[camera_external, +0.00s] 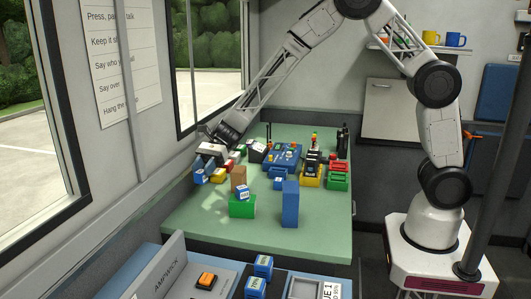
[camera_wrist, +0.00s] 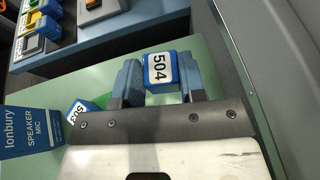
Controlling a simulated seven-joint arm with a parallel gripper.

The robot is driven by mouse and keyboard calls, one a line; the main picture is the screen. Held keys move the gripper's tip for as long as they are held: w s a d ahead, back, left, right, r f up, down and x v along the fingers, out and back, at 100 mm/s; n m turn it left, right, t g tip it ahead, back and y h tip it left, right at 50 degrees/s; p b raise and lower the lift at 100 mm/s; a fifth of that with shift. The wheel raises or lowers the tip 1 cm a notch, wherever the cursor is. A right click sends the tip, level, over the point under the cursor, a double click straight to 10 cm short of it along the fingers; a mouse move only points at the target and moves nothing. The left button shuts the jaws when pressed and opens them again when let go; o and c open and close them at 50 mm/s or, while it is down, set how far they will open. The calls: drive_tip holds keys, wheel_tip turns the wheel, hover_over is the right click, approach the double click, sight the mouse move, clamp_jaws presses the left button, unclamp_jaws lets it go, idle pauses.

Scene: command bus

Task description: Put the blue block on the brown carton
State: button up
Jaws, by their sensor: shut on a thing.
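A blue block (camera_wrist: 160,72) with a white label reading 504 sits between the fingers of my gripper (camera_wrist: 158,83) in the wrist view. In the external view my gripper (camera_external: 204,163) is at the far left of the green table, shut on this block (camera_external: 200,177). The brown carton (camera_external: 238,178) stands upright to the right of my gripper. It is not seen in the wrist view. Another blue block (camera_external: 242,192), with a white label, rests on a green box (camera_external: 242,208) in front of the carton.
A tall blue box (camera_external: 290,204) stands right of the green box. Yellow and red items crowd near my gripper. A blue radio-like unit (camera_external: 282,157) and green boxes (camera_external: 338,181) stand farther right. The green table (camera_external: 220,239) is clear at the front. A window wall borders the left.

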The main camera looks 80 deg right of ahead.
drive_tip(key=s+d+r+m+t, duration=0.1)
drive_tip(key=s+d+r, duration=0.1)
drive_tip(key=s+d, duration=0.5)
drive_tip(key=s+d+r+m+t, duration=0.1)
drive_tip(key=s+d, duration=0.7)
drive_tip(key=s, duration=0.9)
drive_tip(key=shift+d+r+m+t+h, duration=0.15)
drive_tip(key=shift+r+m+t+h, duration=0.3)
drive_tip(key=shift+t, duration=0.15)
hover_over(241, 167)
drive_tip(key=shift+s+a+f, duration=0.1)
drive_tip(key=shift+a+f, duration=0.1)
drive_tip(key=shift+f, duration=0.55)
drive_tip(key=shift+f, duration=1.75)
drive_tip(key=shift+f, duration=0.15)
